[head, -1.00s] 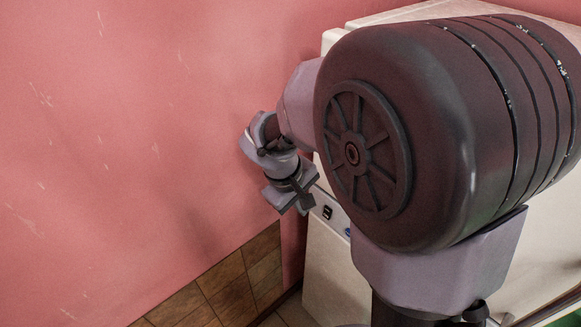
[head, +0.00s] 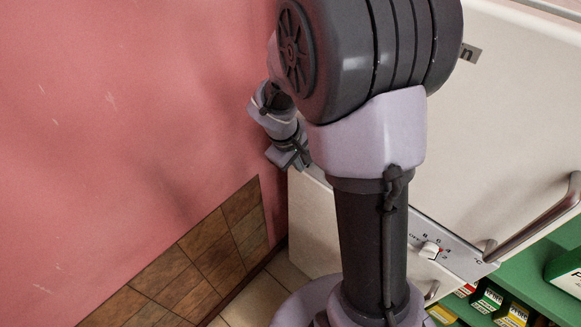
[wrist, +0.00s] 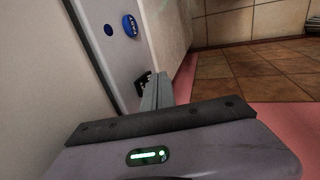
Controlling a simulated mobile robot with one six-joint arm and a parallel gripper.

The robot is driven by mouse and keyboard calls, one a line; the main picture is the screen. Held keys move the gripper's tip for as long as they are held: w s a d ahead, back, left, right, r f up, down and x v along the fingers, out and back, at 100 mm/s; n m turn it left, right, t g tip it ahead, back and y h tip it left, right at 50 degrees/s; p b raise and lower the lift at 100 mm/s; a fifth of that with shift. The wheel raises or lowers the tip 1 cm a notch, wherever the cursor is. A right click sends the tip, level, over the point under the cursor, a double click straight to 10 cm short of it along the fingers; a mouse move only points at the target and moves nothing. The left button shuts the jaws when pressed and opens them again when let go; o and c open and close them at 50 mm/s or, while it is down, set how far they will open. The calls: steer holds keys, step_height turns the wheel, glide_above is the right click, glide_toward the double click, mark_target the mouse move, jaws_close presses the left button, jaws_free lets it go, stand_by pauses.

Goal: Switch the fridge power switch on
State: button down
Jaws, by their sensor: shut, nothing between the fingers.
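The white fridge (head: 510,130) stands against the pink wall. In the wrist view, its grey control panel (wrist: 120,60) holds a small black switch (wrist: 142,83) near the edge. My gripper (wrist: 160,92) is shut and empty, with its fingers right beside the switch. I cannot tell whether they touch it. Part of the switch is hidden by the fingers, and its on or off position is not clear. In the head view, my gripper (head: 296,160) is at the fridge's left edge; my arm hides the switch there.
A blue badge (wrist: 130,25) and a dark round spot (wrist: 108,30) are on the panel. A white dial (head: 429,250) and a metal handle (head: 540,218) are further right. A green shelf (head: 535,262) holds several small boxes. The pink wall (head: 130,120) is close on the left.

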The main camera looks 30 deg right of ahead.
steer(key=shift+w+d, duration=0.1)
steer(key=shift+d+f, duration=0.1)
steer(key=shift+d, duration=0.1)
stand_by(0.4)
